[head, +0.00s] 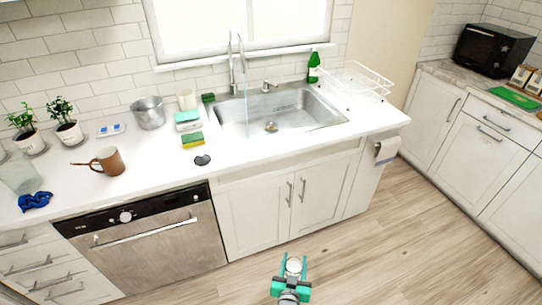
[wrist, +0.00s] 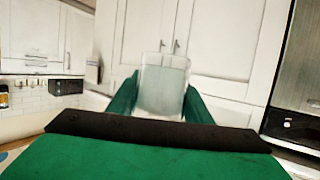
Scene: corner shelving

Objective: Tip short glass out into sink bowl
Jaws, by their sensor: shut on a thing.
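My gripper (head: 293,268) is low in front of the white sink cabinet, above the wooden floor, in the head view. It is shut on a short clear glass (wrist: 164,88), which stands between the green fingers in the wrist view. The glass also shows small and pale in the head view (head: 293,265). Its lower part looks cloudy in the wrist view; I cannot tell for certain what is inside. The steel sink bowl (head: 305,118) is set in the counter beyond and above my gripper, well apart from the glass.
A tall faucet (head: 232,62) stands behind the bowl, with a pale stream below its spout. Sponges (head: 192,140) and a brown mug (head: 108,160) lie left of the bowl. A green bottle (head: 313,68) and a white rack (head: 357,82) stand right. The floor is clear.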

